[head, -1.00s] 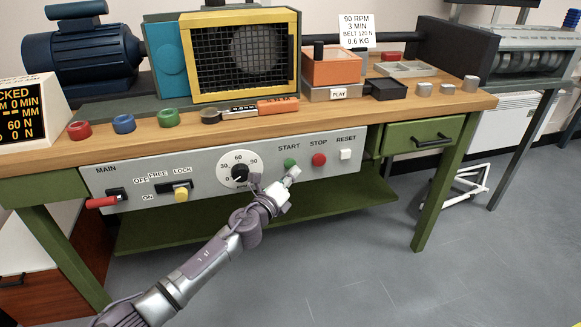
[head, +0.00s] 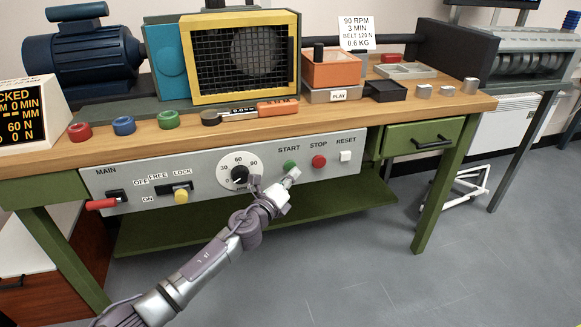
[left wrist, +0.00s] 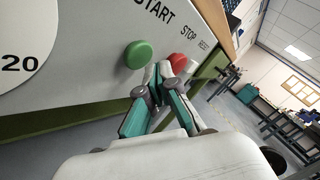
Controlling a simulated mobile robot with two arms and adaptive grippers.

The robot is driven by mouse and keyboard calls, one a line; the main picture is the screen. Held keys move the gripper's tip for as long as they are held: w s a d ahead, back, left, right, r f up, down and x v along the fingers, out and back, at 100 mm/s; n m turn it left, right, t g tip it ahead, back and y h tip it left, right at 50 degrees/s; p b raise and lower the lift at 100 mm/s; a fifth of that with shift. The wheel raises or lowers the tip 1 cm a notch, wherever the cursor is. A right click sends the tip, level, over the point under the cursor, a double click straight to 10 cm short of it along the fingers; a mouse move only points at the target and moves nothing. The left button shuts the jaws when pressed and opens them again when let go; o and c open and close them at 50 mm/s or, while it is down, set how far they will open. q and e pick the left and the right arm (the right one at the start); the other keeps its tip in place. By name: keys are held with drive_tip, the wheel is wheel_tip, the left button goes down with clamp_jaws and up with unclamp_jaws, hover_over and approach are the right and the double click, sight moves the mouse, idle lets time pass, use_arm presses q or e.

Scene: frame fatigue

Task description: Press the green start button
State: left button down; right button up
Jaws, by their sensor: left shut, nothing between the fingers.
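The green start button (head: 290,166) sits on the grey control panel (head: 215,190) under the START label. It also shows in the left wrist view (left wrist: 138,55), close ahead of the fingers. My left gripper (head: 293,174) is shut and empty, its fingertips just below the green button in the head view. In the left wrist view the closed fingertips (left wrist: 164,68) lie right of and slightly below the button. I cannot tell whether they touch the panel. My right gripper is not in view.
The red stop button (head: 319,161) and white reset button (head: 345,155) are to the right. The speed dial (head: 239,173) is to the left, near my gripper. The wooden bench top (head: 400,110) overhangs the panel. Floor in front is clear.

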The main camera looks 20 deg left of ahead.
use_arm(q)
drive_tip(key=shift+w+a, duration=0.1)
drive_tip(key=shift+w, duration=0.05)
idle(0.3)
drive_tip(key=shift+w+a, duration=0.15)
drive_tip(key=shift+w, duration=0.05)
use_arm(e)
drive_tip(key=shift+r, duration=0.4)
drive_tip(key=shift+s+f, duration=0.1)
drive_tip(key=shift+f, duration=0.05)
